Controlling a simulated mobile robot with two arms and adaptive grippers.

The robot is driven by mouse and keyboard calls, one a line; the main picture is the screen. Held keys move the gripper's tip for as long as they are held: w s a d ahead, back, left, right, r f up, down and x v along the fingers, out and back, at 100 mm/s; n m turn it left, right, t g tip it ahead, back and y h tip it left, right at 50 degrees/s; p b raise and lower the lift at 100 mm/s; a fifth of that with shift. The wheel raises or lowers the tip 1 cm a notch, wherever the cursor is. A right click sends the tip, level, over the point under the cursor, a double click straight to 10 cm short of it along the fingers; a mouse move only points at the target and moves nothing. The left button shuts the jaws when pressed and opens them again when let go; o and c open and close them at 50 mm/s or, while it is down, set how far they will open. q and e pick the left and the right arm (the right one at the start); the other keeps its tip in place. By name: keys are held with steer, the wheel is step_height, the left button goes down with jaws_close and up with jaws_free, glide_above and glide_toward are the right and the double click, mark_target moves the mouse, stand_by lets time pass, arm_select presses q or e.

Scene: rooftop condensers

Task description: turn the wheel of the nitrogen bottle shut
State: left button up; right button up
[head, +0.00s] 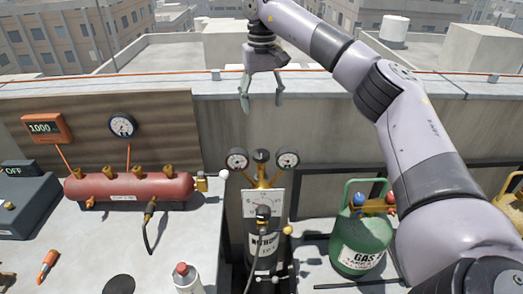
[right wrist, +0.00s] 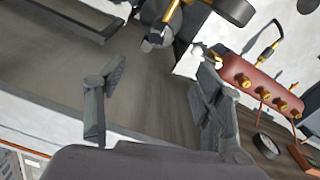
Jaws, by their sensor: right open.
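The nitrogen bottle (head: 262,248) is a dark cylinder with a white label, standing upright between the two worktops. On top is a brass fitting with two round gauges (head: 237,159) (head: 288,159). A small dark knob (head: 262,155), which looks like the wheel, sits between them; a dark knob (right wrist: 155,38) also shows in the right wrist view. My right gripper (head: 262,100) hangs above and behind the gauges, fingers apart and empty, touching nothing. It also shows in the right wrist view (right wrist: 158,85). My left gripper is not in view.
A red manifold (head: 130,186) with brass valves lies on the left worktop, with a white bottle (head: 187,278) at its front. A green gas bottle (head: 362,235) stands to the right, partly near my right arm. A parapet wall (head: 160,80) runs behind.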

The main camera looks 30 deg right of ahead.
mark_target(262, 154)
step_height(262, 154, down, 16)
steer(key=p, duration=0.2)
steer(key=shift+f+p, duration=0.2)
steer(key=shift+p, duration=0.2)
steer(key=shift+c, duration=0.3)
steer(key=c, duration=1.1)
